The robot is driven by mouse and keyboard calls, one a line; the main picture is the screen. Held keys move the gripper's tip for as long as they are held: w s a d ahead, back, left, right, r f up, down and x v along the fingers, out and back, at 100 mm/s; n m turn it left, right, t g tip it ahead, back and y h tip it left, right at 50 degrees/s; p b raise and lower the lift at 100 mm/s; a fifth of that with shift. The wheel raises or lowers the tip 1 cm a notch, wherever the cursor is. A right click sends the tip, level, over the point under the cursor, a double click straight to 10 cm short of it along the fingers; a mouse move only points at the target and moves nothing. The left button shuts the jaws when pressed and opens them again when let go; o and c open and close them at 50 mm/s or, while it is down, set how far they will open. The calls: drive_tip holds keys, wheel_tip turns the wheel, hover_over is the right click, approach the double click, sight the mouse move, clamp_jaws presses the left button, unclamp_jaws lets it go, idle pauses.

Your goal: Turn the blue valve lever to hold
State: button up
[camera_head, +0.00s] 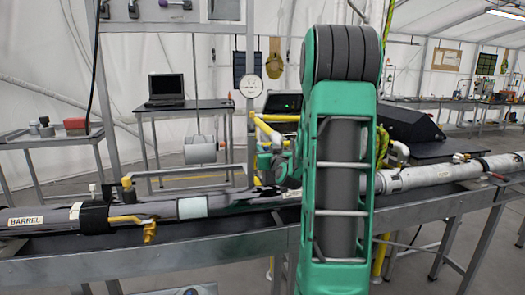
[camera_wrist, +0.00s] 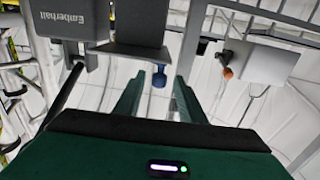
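My gripper (camera_wrist: 158,84) shows in the wrist view as two dark green fingers, spread apart with nothing between them that I can see gripped. A small blue part (camera_wrist: 158,76) appears between the fingertips, beyond them; it may be the blue valve lever, but it is too small to tell its shape or setting. A dark grey block hangs just above it in the picture. In the head view my green arm fills the middle and hides most of my gripper and what lies behind it. I see no clear blue lever there.
A long pipe assembly marked BARREL (camera_head: 25,220) lies along a metal bench (camera_head: 150,250), with yellow fittings (camera_head: 150,230). A laptop (camera_head: 165,89) stands on a table behind.

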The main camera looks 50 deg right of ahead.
drive_tip(key=shift+x, duration=0.85)
drive_tip(key=shift+c, duration=0.2)
clamp_jaws()
drive_tip(key=shift+s+f+n+t+y, duration=0.1)
drive_tip(key=shift+s+n+t+y, duration=0.2)
drive_tip(key=shift+n+t+y, duration=0.55)
drive_tip(key=shift+s+d+n+t+y, duration=0.2)
drive_tip(key=shift+n+y, duration=0.25)
drive_tip(key=shift+y, duration=0.35)
drive_tip(key=shift+s+d+n+t+y, duration=0.1)
drive_tip(key=shift+s+n+y, duration=0.15)
drive_tip(key=shift+n+y, duration=0.35)
drive_tip(key=shift+s+d+n+t+y, duration=0.2)
drive_tip(key=shift+n+y, duration=0.1)
drive_tip(key=shift+y, duration=0.65)
drive_tip(key=shift+s+d+n+y, duration=0.25)
drive_tip(key=shift+n+y, duration=0.5)
drive_tip(key=shift+y, duration=0.4)
drive_tip(key=shift+s+d+n+y, duration=0.25)
drive_tip(key=shift+n+y, duration=0.45)
drive_tip(key=shift+y, duration=0.5)
drive_tip(key=shift+s+d+n+y, duration=0.2)
drive_tip(key=shift+n+y, duration=0.55)
drive_tip(key=shift+y, duration=0.4)
